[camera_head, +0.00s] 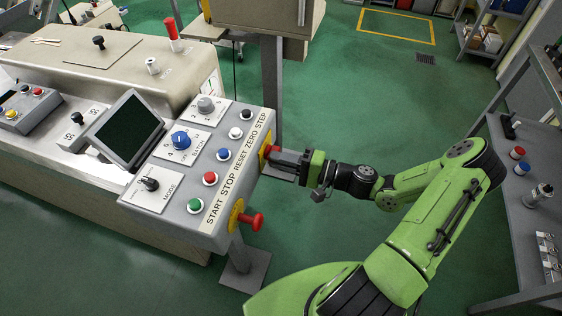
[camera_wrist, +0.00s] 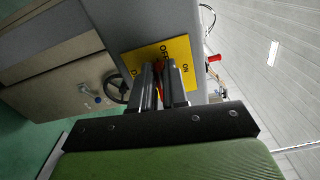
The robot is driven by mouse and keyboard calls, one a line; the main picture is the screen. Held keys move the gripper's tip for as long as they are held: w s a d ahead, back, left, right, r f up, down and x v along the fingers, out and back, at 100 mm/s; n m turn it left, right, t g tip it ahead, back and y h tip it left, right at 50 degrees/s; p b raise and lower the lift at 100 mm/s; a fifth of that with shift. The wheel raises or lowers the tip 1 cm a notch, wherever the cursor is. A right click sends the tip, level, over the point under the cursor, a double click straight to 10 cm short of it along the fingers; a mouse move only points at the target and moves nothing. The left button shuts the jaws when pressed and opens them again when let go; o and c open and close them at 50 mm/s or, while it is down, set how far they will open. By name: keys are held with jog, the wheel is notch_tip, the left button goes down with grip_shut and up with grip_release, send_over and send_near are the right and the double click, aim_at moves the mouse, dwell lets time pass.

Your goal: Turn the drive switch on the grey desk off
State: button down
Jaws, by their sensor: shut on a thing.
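The grey desk (camera_head: 190,222) is a console at the left, with buttons and dials on its sloped top. A red switch handle (camera_head: 271,150) sits on a yellow plate (camera_head: 263,160) on the desk's right end face. My gripper (camera_head: 282,156) reaches it from the right and is shut on the handle. In the wrist view the yellow plate (camera_wrist: 183,52) bears OFF near its middle and ON at the right. A sliver of red handle (camera_wrist: 160,93) shows between my gripper's fingers (camera_wrist: 163,85). The fingers hide most of the handle, so I cannot tell which mark it points at.
A red mushroom knob (camera_head: 252,221) on a yellow base sticks out from the desk's front right corner. A dark screen (camera_head: 128,131) stands on the desk's left. A grey post (camera_head: 272,80) rises behind my gripper. Green floor (camera_head: 380,95) is open beyond my arm.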

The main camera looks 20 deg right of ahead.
jog(key=shift+f+n+b, duration=0.2)
jog(key=shift+n+b, duration=0.1)
jog(key=shift+n, duration=0.3)
jog(key=c, duration=1.1)
grip_release()
jog(key=shift+c, duration=0.2)
jog(key=p+v, duration=0.1)
jog(key=v, duration=1.4)
jog(key=shift+s+d, duration=0.25)
jog(key=shift+d, duration=0.05)
jog(key=shift+r, duration=0.1)
